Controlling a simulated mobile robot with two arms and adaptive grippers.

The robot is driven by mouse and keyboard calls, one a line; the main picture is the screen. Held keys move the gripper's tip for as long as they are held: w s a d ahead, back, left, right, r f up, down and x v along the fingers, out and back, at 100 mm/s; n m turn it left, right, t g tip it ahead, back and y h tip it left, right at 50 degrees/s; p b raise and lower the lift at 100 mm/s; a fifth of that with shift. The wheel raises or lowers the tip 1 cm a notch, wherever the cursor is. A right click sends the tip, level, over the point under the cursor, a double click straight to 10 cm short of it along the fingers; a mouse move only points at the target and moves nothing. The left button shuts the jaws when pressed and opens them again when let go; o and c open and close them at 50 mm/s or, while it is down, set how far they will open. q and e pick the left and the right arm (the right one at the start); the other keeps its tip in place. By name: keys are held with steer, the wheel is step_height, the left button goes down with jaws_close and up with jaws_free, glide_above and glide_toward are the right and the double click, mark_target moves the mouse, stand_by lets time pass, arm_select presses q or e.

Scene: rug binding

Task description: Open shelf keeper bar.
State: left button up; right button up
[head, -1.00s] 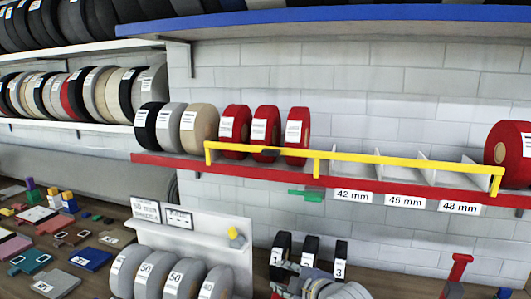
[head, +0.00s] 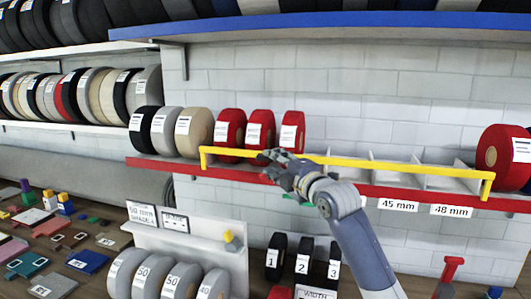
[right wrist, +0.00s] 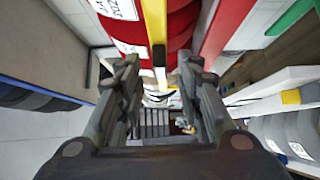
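The yellow keeper bar (head: 400,167) runs along the front of the red-edged shelf (head: 225,174) in the head view, its ends bent down at the shelf's front. It looks level and closed across the shelf. My right gripper (head: 270,160) is at the left part of the bar, in front of the red rolls. In the right wrist view the two fingers of my right gripper (right wrist: 158,75) are spread apart. The bar (right wrist: 155,25), with a dark piece on it, runs down between the fingertips. I cannot tell whether they touch it. My left gripper is not in view.
Red rolls (head: 261,126) stand behind the bar, with empty dividers to the right and a large red roll (head: 505,158) at the far right. A blue-edged shelf (head: 350,16) hangs above. Grey rolls (head: 145,275) stand below on the bench.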

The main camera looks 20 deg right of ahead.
mark_target(269, 159)
steer(key=w, duration=0.1)
steer(key=w+a+p, duration=0.1)
steer(key=w, duration=0.1)
steer(key=shift+w+r+p, duration=0.15)
steer(key=shift+w+p, duration=0.45)
steer(key=shift+w, duration=0.6)
steer(key=shift+f, duration=0.2)
jaws_close()
